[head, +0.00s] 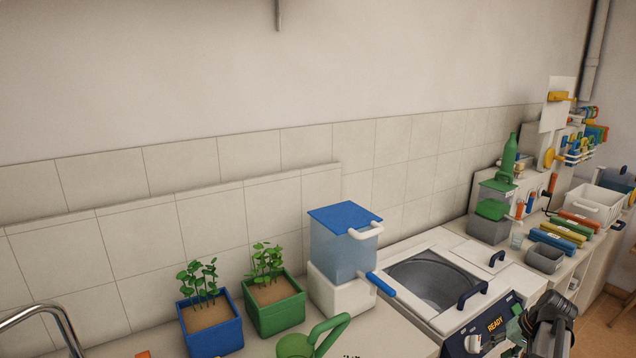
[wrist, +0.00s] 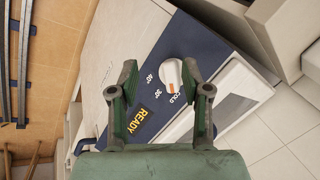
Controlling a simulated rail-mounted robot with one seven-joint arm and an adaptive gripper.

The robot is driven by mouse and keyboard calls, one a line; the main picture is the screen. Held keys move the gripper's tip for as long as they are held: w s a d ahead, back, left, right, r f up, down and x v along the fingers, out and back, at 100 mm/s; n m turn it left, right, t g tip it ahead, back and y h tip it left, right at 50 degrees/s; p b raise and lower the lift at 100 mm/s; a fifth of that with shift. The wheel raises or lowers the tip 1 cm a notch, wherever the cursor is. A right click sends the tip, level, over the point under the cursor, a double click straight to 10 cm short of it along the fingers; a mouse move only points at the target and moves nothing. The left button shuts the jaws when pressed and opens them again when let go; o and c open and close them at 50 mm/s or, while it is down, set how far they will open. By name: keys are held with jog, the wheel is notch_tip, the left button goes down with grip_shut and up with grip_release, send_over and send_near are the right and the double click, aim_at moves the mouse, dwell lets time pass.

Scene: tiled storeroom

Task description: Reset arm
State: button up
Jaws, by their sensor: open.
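My gripper shows in the wrist view (wrist: 160,78) with its two fingers spread apart and nothing between them. Beyond the fingers is a dark blue control panel with a white knob (wrist: 173,72), temperature marks and a READY label (wrist: 133,121). In the head view, part of my arm is at the lower right, in front of the same panel (head: 497,323). The fingertips cannot be made out clearly there. The panel belongs to a white unit with a round grey basin (head: 436,277).
Left of the basin stand a blue-lidded clear container (head: 343,245), a green planter (head: 274,312), a blue planter (head: 212,335) and a green watering can (head: 300,345). On the right are a grey bin (head: 545,258), a green bottle (head: 510,155) and a white crate (head: 594,204).

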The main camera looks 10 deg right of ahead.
jog(key=s+a+f+g, duration=0.2)
jog(key=s+a+f, duration=0.2)
jog(key=a+f, duration=0.5)
jog(key=s+a+f+g, duration=0.1)
jog(key=s+a+f, duration=0.2)
jog(key=a+f, duration=0.55)
jog(key=s+a+f+g, duration=0.2)
jog(key=s+a+f, duration=0.2)
jog(key=a+f, duration=0.5)
jog(key=s+a+f+n+g+h, duration=0.1)
jog(key=s+a+f+n+g, duration=0.1)
jog(key=s+a, duration=0.7)
jog(key=s+a+f+n+g+h, duration=0.2)
jog(key=s+a+f, duration=0.5)
jog(key=s, duration=0.7)
jog(key=shift+a+f+n+g, duration=0.25)
jog(key=shift+a+n+g, duration=0.55)
jog(key=shift+n, duration=0.3)
